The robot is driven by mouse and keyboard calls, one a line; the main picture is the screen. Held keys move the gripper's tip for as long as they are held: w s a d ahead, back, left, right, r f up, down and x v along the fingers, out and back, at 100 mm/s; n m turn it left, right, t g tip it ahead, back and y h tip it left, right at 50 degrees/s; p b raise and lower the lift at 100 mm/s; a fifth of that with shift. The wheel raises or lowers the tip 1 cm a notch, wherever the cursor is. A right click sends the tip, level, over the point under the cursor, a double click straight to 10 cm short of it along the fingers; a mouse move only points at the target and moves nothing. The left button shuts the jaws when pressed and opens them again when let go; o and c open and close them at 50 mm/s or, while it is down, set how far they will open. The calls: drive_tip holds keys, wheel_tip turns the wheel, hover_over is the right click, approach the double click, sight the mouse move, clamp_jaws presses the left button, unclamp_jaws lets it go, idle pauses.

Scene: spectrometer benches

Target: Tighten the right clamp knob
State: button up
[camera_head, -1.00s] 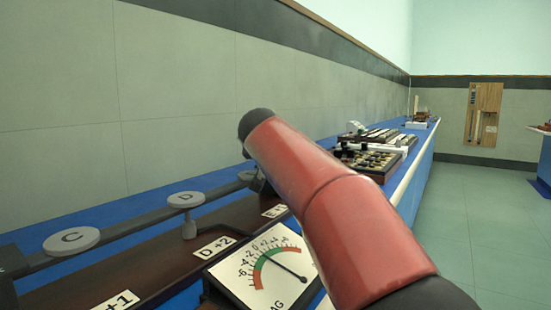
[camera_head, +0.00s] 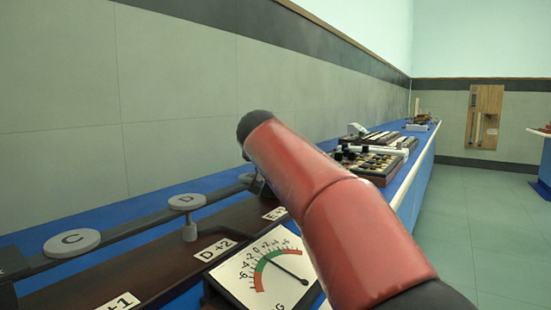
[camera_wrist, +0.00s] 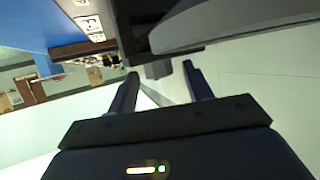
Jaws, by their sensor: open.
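A dark bar on a brown base (camera_head: 120,262) carries pale round knobs marked C (camera_head: 71,242) and D (camera_head: 187,202) in the head view. A third round piece (camera_head: 248,178) shows partly behind my red arm. I cannot tell which of these, if any, is the right clamp knob. A dial meter (camera_head: 268,272) with a needle stands in front of the base.
My red arm crosses the middle of the head view and hides part of the bench. Several dark boxes with knobs (camera_head: 368,165) stand farther along the blue bench. A wooden board (camera_head: 484,115) hangs on the far wall. The floor (camera_head: 465,210) at right is clear.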

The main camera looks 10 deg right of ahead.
drive_tip(key=v, duration=0.7)
drive_tip(key=shift+s+b, duration=0.25)
drive_tip(key=shift+b, duration=0.1)
drive_tip(key=shift+a, duration=0.1)
